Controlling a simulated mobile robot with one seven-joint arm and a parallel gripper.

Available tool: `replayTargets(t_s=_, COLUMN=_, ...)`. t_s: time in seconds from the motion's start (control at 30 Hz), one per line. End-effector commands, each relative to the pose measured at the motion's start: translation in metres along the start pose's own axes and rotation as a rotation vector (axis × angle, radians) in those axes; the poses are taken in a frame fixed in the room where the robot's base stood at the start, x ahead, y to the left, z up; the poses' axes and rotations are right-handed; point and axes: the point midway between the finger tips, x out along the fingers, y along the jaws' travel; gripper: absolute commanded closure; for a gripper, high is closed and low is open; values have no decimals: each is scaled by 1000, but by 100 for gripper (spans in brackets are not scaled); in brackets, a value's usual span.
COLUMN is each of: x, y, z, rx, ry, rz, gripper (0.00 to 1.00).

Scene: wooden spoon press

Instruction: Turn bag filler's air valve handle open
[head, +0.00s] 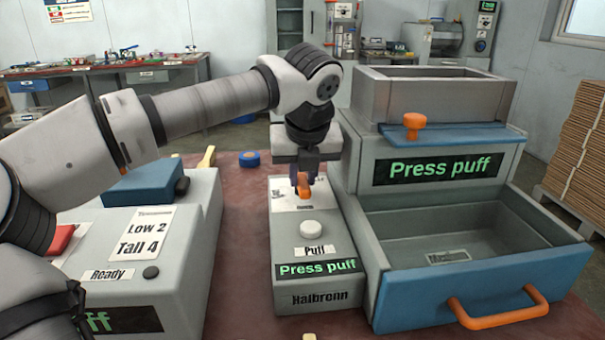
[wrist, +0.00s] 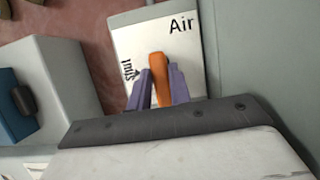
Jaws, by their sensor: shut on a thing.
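The air valve handle (head: 303,187) is a small orange lever on top of the narrow grey box (head: 315,244) in the middle. In the wrist view the orange handle (wrist: 160,80) stands between the two purple-grey fingers of my gripper (wrist: 160,90), which is shut on it. A white plate (wrist: 138,40) under it reads "Air" at one end and "shut" at the left side; other lettering is hidden by my gripper. In the head view my gripper (head: 304,178) reaches down onto the handle from above.
A white round "Puff" button (head: 311,229) and a "Press puff" display (head: 317,267) are on the same box. A large hopper machine with a blue-fronted drawer (head: 470,289) stands close on the right. A grey machine (head: 178,250) stands left, with a gap of red-brown table between.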

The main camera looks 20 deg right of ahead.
Motion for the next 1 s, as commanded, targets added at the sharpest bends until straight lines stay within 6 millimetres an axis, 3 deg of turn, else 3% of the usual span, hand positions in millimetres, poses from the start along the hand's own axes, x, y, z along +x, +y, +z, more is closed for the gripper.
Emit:
replayTargets(t_s=0.27, x=0, y=0, z=0, rx=-3, ry=1, rz=0, gripper=100)
replayTargets(t_s=0.3, x=0, y=0, z=0, rx=-3, ry=1, rz=0, gripper=78)
replayTargets(t_s=0.47, x=0, y=0, z=0, rx=-2, ry=1, rz=0, gripper=58)
replayTargets(t_s=0.77, x=-2, y=0, z=0, rx=-1, ry=0, rz=0, gripper=58)
replayTargets(t_s=1.0, x=-36, y=0, z=1, rx=-2, ry=-1, rz=-2, gripper=58)
